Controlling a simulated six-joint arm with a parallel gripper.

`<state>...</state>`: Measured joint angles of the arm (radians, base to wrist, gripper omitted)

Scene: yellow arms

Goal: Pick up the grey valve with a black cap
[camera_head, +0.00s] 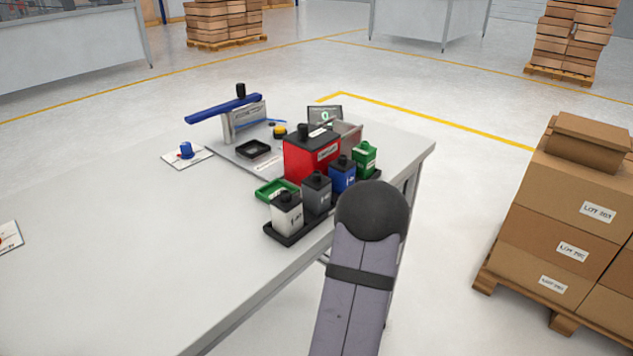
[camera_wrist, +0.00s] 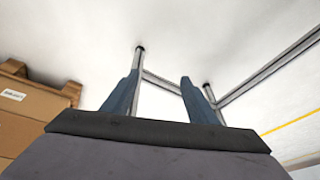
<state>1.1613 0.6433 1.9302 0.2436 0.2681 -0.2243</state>
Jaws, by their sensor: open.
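The grey valve (camera_head: 316,194) is a dark grey block with a black cap and a small label. It stands upright in a row on a black tray (camera_head: 272,235) near the table's right edge, between a white block (camera_head: 286,214) and a blue block (camera_head: 342,177). Its lower part is partly hidden by the white block. My gripper (camera_wrist: 160,78) shows in the wrist view with two blue fingers apart and nothing between them. The wrist view shows floor and table legs, not the valve. In the head view my arm rises right of the tray; my fingers cannot be made out there.
A green block (camera_head: 364,158) ends the row. A large red container (camera_head: 310,155) and a green dish (camera_head: 276,190) stand close behind. A blue-topped fixture (camera_head: 225,108) is farther back. The table's (camera_head: 120,240) left and front are mostly clear. Stacked cartons (camera_head: 570,215) stand on the right.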

